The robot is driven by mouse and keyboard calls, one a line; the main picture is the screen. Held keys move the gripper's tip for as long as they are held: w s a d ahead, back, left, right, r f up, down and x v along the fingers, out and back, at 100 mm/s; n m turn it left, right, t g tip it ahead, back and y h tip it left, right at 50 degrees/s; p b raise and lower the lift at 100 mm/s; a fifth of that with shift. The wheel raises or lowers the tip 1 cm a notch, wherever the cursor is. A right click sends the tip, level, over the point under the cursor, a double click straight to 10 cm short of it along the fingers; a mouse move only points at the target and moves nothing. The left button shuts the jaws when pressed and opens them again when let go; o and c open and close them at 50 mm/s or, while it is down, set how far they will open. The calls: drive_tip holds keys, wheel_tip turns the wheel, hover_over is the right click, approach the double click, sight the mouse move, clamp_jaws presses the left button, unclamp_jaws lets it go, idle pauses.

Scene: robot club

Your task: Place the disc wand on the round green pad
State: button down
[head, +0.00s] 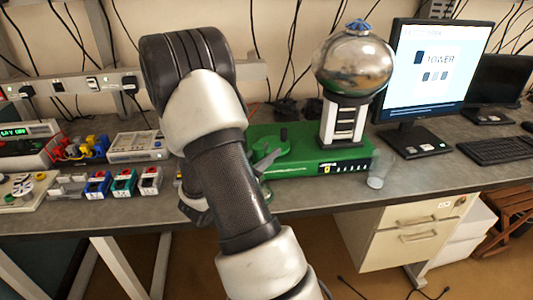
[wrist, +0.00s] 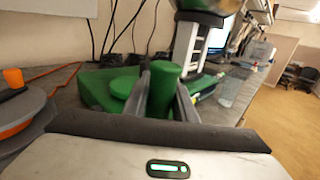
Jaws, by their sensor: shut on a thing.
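My gripper (wrist: 162,75) is shut on an upright green cylinder, which looks like the handle of the disc wand (wrist: 163,93). Its lower end is hidden behind my gripper body, so I cannot tell whether it touches anything. In the head view my gripper's grey fingers (head: 266,160) show just right of my arm, in front of the green base. The round green pad (wrist: 124,87) is left of the held handle and beyond it in the wrist view. It also shows on the left part of the base in the head view (head: 296,146), partly hidden.
The long green base (head: 345,153) carries a white column with a shiny metal globe (head: 353,62). A clear cup (head: 377,172) stands at its right end, by the monitor (head: 432,70). Coloured modules (head: 123,184) line the desk at left. A grey round thing with an orange knob (wrist: 13,78) is nearby.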

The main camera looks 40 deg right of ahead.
drive_tip(key=shift+f, duration=0.15)
drive_tip(key=c, duration=1.5)
unclamp_jaws()
drive_tip(key=shift+o, duration=0.2)
